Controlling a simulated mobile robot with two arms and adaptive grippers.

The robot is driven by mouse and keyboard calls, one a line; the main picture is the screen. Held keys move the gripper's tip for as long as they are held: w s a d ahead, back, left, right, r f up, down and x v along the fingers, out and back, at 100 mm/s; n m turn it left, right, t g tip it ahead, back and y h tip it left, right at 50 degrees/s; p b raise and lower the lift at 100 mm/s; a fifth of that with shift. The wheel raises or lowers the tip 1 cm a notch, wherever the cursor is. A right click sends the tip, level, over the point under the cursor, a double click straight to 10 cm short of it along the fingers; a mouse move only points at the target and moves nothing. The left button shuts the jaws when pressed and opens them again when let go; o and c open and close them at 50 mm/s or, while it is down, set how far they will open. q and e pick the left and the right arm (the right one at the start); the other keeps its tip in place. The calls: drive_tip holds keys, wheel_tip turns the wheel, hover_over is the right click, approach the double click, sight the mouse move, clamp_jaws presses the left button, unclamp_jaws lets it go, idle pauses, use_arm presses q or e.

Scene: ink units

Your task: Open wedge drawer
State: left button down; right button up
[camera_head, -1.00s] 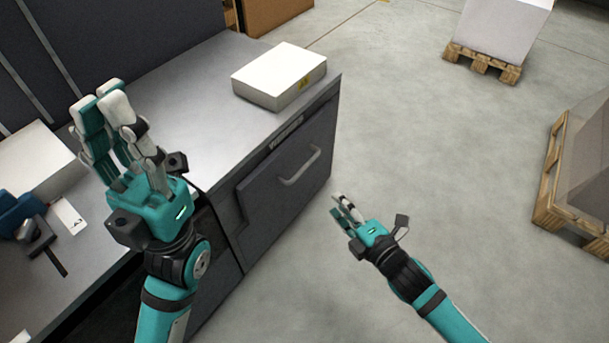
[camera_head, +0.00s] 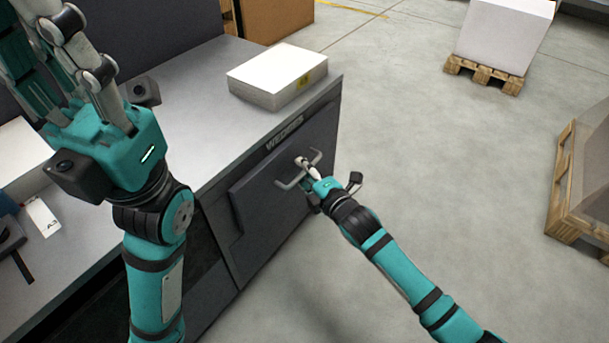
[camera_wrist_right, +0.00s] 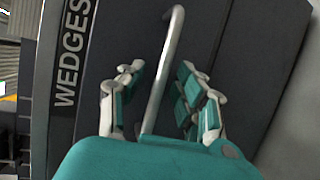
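The wedge drawer (camera_head: 262,215) is a dark grey front in the cabinet, marked "WEDGES" (camera_wrist_right: 72,55) in the right wrist view. It looks shut. Its light bar handle (camera_head: 286,184) runs between the fingers of my right gripper (camera_head: 309,166). In the right wrist view, the handle (camera_wrist_right: 164,70) passes between the open fingers of the right gripper (camera_wrist_right: 157,98), with gaps on both sides. My left gripper (camera_head: 60,70) is raised over the counter at the left, partly cut off by the frame, its fingers apart and nothing seen between them.
A white paper stack (camera_head: 278,77) lies on the grey counter (camera_head: 205,100) above the drawer. A pallet with a white block (camera_head: 505,35) and another wrapped pallet load (camera_head: 590,180) stand at the right. The floor before the drawer is clear.

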clamp_jaws()
idle(0.6)
